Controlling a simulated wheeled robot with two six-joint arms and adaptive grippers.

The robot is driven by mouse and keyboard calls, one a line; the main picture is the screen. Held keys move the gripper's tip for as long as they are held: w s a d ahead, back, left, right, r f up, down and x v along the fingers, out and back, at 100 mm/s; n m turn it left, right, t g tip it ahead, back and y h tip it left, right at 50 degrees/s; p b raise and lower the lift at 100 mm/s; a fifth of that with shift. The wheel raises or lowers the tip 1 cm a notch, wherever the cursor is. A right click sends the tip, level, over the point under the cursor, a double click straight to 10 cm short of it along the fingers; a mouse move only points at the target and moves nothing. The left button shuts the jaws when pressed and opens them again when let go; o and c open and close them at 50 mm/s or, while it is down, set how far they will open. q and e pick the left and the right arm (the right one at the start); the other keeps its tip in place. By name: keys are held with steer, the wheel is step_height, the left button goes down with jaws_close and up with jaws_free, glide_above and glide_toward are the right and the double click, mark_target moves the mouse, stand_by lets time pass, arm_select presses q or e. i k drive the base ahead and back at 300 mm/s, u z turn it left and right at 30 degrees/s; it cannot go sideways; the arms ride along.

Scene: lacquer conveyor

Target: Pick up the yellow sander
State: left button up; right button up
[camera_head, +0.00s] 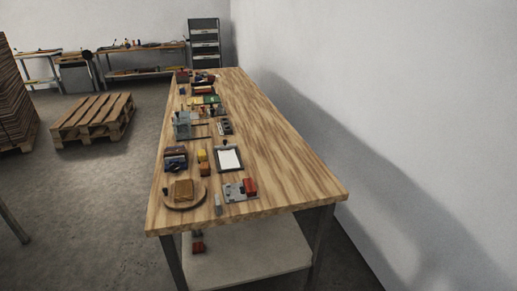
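A long wooden workbench (275,140) runs away from me along the right wall. Several small tools and parts stand along its left side. A small yellow object (202,155), possibly the yellow sander, sits near the middle of the near group, with an orange part (204,169) just in front of it. It is too small to tell its exact shape. A brownish-yellow block (183,189) sits on a round wooden board (172,204) near the front left corner. Neither of my grippers is in view.
A clipboard (229,158) lies right of the yellow object, and a dark box-like item (175,153) stands left of it. A grey plate with a red block (250,186) is nearer the front. The bench's right half is bare. A pallet (93,116) lies on the floor.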

mark_target(201, 153)
steer(key=z, duration=0.45)
steer(key=i, duration=0.85)
steer(key=z, duration=0.05)
